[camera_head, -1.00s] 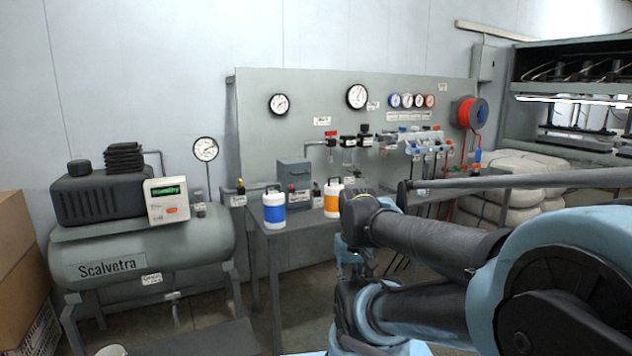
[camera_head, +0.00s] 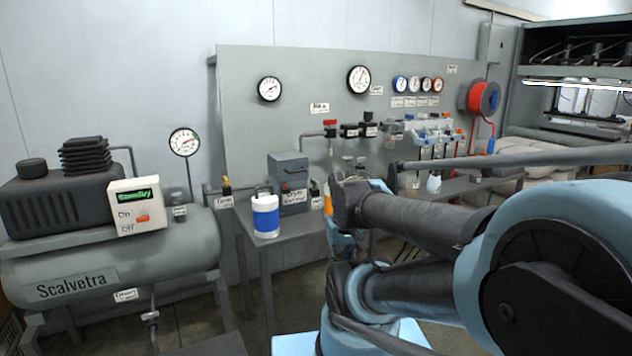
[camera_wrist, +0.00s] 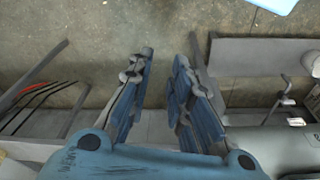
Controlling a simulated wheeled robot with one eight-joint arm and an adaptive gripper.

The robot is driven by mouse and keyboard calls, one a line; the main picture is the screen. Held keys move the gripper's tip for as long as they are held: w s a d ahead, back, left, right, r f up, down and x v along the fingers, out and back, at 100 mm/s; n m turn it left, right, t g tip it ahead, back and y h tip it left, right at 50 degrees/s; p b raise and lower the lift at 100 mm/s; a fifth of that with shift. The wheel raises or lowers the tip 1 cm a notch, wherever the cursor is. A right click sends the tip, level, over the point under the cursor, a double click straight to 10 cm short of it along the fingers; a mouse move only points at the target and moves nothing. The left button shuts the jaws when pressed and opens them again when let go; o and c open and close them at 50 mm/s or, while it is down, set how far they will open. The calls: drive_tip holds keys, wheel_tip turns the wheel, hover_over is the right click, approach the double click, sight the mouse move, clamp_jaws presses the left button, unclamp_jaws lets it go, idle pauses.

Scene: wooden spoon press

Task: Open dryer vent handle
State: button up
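A grey dryer box (camera_head: 288,170) stands on the grey side table, with a handwritten label that seems to begin "Drye". Small dark valves with handles stand beside it: one at its left (camera_head: 226,187) and one at its right (camera_head: 314,188). A small red-marked part (camera_head: 285,188) shows at the box front. I cannot tell which of these is the dryer vent handle. My gripper (camera_wrist: 163,62) is open and empty in the wrist view, its blue fingers apart above the concrete floor. In the head view my arm hides most of it.
A white and blue bottle (camera_head: 265,215) stands on the table (camera_head: 262,243) in front of the box. The compressor tank (camera_head: 110,260) is at the left. A gauge panel (camera_head: 240,130) stands behind. Bare floor (camera_wrist: 75,30) shows in the wrist view.

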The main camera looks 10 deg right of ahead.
wheel_tip(320, 180, up, 24)
drive_tip(key=r+n+t+y, duration=0.1)
drive_tip(key=n+t, duration=0.1)
drive_tip(key=n, duration=0.1)
hover_over(316, 181)
drive_tip(key=s+d, duration=0.2)
drive_tip(key=s, duration=0.4)
drive_tip(key=x, duration=1.6)
drive_tip(key=shift+w+a+f, duration=0.1)
drive_tip(key=shift+a+f, duration=0.1)
drive_tip(key=shift+f, duration=0.15)
clamp_jaws()
